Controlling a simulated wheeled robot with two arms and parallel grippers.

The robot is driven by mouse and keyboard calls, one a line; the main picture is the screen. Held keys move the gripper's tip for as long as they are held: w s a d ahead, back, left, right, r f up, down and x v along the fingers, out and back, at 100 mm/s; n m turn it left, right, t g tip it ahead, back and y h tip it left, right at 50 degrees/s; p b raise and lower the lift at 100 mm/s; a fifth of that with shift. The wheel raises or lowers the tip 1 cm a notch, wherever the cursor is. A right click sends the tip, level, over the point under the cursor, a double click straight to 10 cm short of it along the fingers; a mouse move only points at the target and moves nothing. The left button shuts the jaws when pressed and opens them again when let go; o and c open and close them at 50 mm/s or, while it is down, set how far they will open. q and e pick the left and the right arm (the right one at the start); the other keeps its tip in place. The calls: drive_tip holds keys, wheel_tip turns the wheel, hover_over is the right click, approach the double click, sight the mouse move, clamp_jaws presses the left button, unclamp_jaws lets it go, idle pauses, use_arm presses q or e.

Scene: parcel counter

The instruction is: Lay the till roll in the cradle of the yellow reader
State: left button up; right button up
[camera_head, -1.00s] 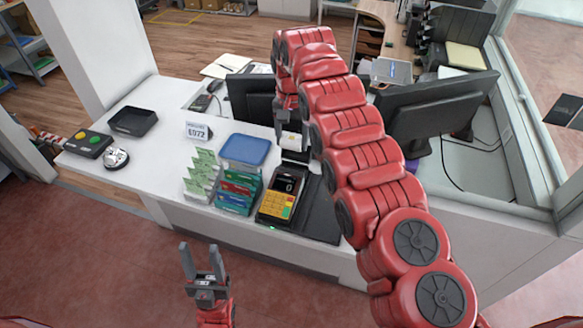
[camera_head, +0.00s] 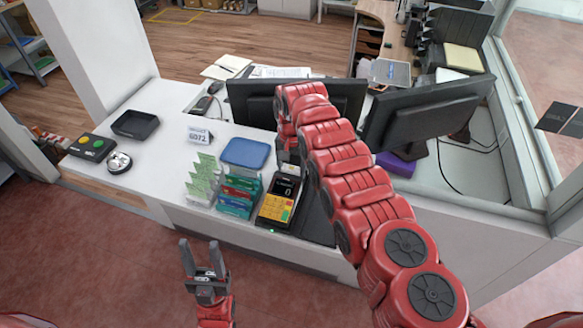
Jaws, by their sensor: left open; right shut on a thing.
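The yellow reader (camera_head: 278,206), a dark terminal with a yellow keypad and a small screen, stands near the front edge of the counter. My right gripper (camera_head: 290,154) is low over the reader's back end, pointing down. It is shut on the till roll, a small white thing (camera_head: 290,158) that is mostly hidden by the fingers. I cannot tell whether the roll touches the cradle, which is also hidden. My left gripper (camera_head: 204,262) is open and empty, in front of the counter and below its top.
Left of the reader are card racks (camera_head: 239,195), green leaflets (camera_head: 203,180) and a blue tray (camera_head: 245,152). A number sign (camera_head: 200,135), black tray (camera_head: 135,124), button box (camera_head: 92,147) and bell (camera_head: 119,162) stand further left. Monitors (camera_head: 425,125) rise behind my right arm.

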sight(291, 168)
drive_tip(key=o, duration=1.3)
drive_tip(key=shift+f, duration=0.1)
drive_tip(key=shift+o, duration=0.2)
drive_tip(key=shift+r, duration=0.45)
wheel_tip(291, 168, up, 8)
drive_tip(key=b, duration=0.3)
drive_tip(key=shift+r, duration=0.25)
wheel_tip(291, 168, up, 3)
drive_tip(key=shift+p, duration=0.8)
